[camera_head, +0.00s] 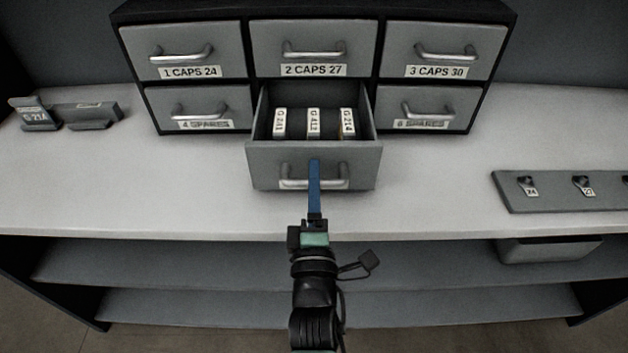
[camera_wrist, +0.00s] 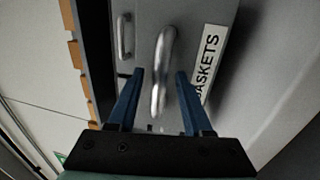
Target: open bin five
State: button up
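Bin five (camera_head: 270,160) is the lower middle drawer of the cabinet. It is pulled out, with several labelled packets (camera_head: 313,122) inside. Its metal handle (camera_head: 298,184) is partly hidden by my gripper (camera_head: 314,163). In the wrist view the handle (camera_wrist: 161,75) lies between the two blue fingers of my gripper (camera_wrist: 161,73), with gaps showing on both sides. The fingers are apart.
The other bins, such as bin four (camera_head: 200,108) and bin two (camera_head: 314,50), are shut. A grey holder (camera_head: 65,113) stands at the left. A board with tagged hooks (camera_head: 560,190) lies at the right. The worktop (camera_head: 180,190) in front is clear.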

jog(key=s+f+b, duration=0.1)
jog(key=s+f, duration=0.1)
jog(key=s, duration=1)
jog(key=shift+s+f, duration=0.25)
jog(key=shift+s, duration=0.1)
jog(key=shift+r, duration=0.1)
jog(key=w+d+r+m+t+h+p, duration=0.1)
jog(key=w+r+m, duration=0.15)
jog(key=r, duration=0.75)
jog(key=w+r+m+t+p, duration=0.15)
jog(key=r+m, duration=0.25)
jog(key=r, duration=0.5)
jog(key=w+d+r+m+t+h+p, duration=0.1)
jog(key=w+r+m, duration=0.2)
jog(key=r, duration=0.7)
jog(key=s+a+r+m+t+y+p, duration=0.15)
jog(key=s+r+m, duration=0.3)
jog(key=r, duration=0.75)
jog(key=s+a+r+m+t+y+p, duration=0.15)
jog(key=s+r+m, duration=0.3)
jog(key=r, duration=0.85)
notch_tip(320, 180, down, 47)
jog(key=d+h+b, duration=0.1)
jog(key=b, duration=4.6)
jog(key=shift+w+d+t, duration=0.15)
jog(key=shift+d+t, duration=0.15)
jog(key=shift+t, duration=0.05)
